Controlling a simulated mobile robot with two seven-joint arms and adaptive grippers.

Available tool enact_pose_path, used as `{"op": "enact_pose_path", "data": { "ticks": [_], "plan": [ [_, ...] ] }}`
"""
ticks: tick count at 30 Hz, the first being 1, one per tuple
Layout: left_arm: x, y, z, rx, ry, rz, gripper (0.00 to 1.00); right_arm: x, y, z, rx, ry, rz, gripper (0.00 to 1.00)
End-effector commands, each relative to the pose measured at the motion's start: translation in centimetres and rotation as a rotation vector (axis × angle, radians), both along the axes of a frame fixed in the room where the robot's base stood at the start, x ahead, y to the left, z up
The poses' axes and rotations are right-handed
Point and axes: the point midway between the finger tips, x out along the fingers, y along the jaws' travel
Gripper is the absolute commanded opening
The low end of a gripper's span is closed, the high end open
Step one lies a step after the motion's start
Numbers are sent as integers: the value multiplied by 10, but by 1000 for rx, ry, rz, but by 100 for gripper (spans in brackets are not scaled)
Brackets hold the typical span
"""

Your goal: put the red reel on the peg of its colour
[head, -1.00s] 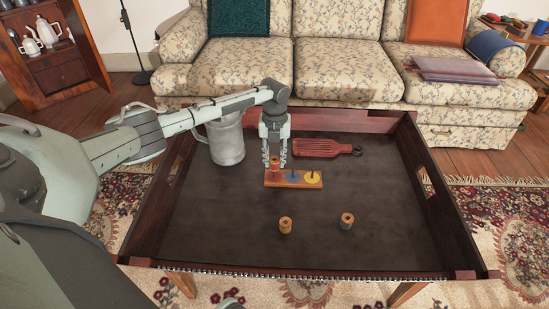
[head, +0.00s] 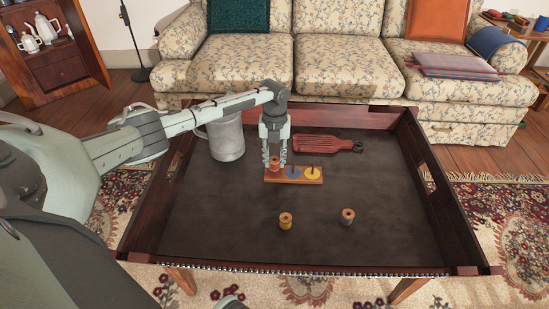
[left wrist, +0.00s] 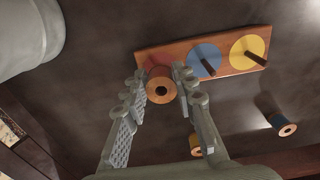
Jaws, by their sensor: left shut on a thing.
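The red reel (head: 275,164) has a wooden-looking end with a dark hole. It is at the left end of the wooden peg board (head: 298,181), upright or nearly so. My left gripper (head: 275,160) points down and is shut on the reel, which also shows between the fingers in the left wrist view (left wrist: 160,88). The board's blue disc (left wrist: 203,59) and yellow disc (left wrist: 249,50) carry bare dark pegs. My right gripper is not in view.
A yellow reel (head: 285,222) and a blue reel (head: 347,217) stand nearer on the dark tray table (head: 240,245). A grey tankard (head: 226,140) stands left of my gripper. A red paddle-like object (head: 322,144) lies behind the board. The table has raised walls.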

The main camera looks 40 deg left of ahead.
Motion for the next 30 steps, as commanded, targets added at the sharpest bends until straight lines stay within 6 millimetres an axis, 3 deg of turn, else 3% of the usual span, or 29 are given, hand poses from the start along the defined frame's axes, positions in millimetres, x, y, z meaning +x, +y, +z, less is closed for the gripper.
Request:
{"op": "enact_pose_path", "data": {
  "ticks": [14,15,21,30],
  "plan": [
    [0,0,-5,-1,-1,0,7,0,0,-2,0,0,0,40],
    [0,0,-5,-1,-1,0,28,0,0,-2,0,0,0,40],
    [0,0,-5,-1,-1,0,51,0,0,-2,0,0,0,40],
    [0,0,-3,-1,-1,0,51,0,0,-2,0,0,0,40]
  ]
}}
